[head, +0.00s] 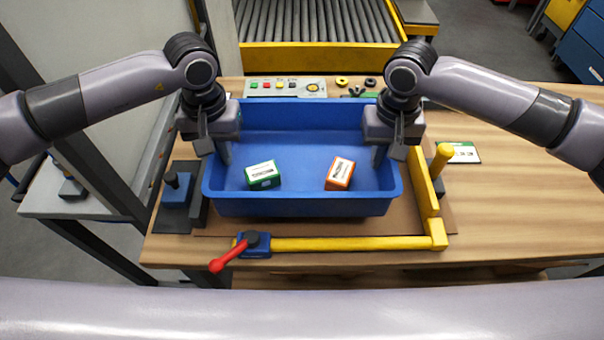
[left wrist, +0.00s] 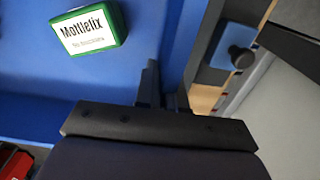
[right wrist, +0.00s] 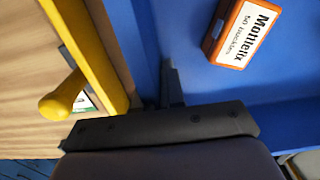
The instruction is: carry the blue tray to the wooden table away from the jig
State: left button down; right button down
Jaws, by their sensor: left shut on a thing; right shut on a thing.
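The blue tray (head: 300,206) sits over the brown base of the jig on the wooden table (head: 520,190). I cannot tell whether it rests there or is slightly lifted. It holds a green box (head: 262,175) and an orange box (head: 340,173). The jig has a yellow rail (head: 340,243) in front and a yellow bar (head: 424,185) at right. My left gripper (head: 222,152) is shut on the tray's left wall; the wall also shows in the left wrist view (left wrist: 188,35). My right gripper (head: 381,155) is shut on the right wall, also in the right wrist view (right wrist: 143,40).
A red-handled clamp (head: 232,252) sits at the jig's front left, a blue block with a knob (head: 177,195) at its left. A yellow post (head: 440,158) and a card (head: 463,152) are at right. A button panel (head: 285,88) and roller conveyor (head: 315,22) lie behind. The table's right side is clear.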

pick_arm(q)
jog(key=shift+r, duration=0.1)
pick_arm(e)
jog(key=shift+r, duration=0.1)
